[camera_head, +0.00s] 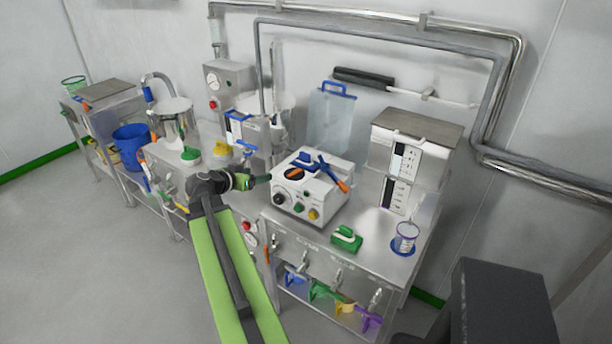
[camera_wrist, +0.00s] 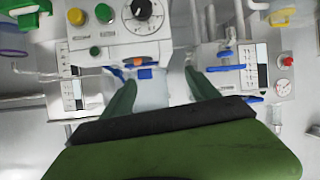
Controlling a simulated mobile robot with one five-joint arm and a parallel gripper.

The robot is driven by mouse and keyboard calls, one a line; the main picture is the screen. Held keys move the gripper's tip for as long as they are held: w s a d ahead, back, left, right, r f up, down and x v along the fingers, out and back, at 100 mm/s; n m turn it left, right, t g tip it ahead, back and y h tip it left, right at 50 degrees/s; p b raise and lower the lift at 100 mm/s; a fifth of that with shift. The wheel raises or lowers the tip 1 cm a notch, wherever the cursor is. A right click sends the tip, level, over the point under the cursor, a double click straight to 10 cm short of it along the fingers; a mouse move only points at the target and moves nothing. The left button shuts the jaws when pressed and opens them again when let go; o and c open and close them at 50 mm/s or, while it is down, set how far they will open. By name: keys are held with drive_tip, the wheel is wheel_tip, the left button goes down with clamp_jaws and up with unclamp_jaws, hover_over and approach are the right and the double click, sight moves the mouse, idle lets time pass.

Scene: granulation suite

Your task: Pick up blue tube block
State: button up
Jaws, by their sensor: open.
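A small blue block (camera_head: 304,156), which looks like the blue tube block, sits on top of the white machine (camera_head: 331,205) beside a round black and orange part (camera_head: 294,173). In the wrist view the blue block (camera_wrist: 145,73) shows between my fingers, close to the left fingertip. My gripper (camera_head: 264,180) is open and empty at the left side of the machine, apart from the block. In the wrist view its green fingers (camera_wrist: 160,77) are spread wide.
A blue and orange tool (camera_head: 330,172) lies on the machine right of the block. A blue-handled valve (camera_head: 247,148) stands behind my gripper. Metal pipes arch behind.

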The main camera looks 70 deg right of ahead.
drive_tip(key=m+g+h, duration=0.1)
drive_tip(key=m, duration=0.1)
approach(304, 155)
drive_tip(key=b+x, duration=0.4)
drive_tip(key=shift+d+f, duration=0.25)
drive_tip(key=shift+d, duration=0.1)
drive_tip(key=shift+s+d, duration=0.15)
drive_tip(key=shift+d, duration=0.25)
drive_tip(key=b+x, duration=0.1)
drive_tip(key=x, duration=0.4)
drive_tip(key=shift+d+f+b, duration=0.1)
drive_tip(key=shift+f+b, duration=0.1)
drive_tip(key=shift+b, duration=0.2)
drive_tip(key=shift+r, duration=0.1)
clamp_jaws()
drive_tip(key=shift+r, duration=0.1)
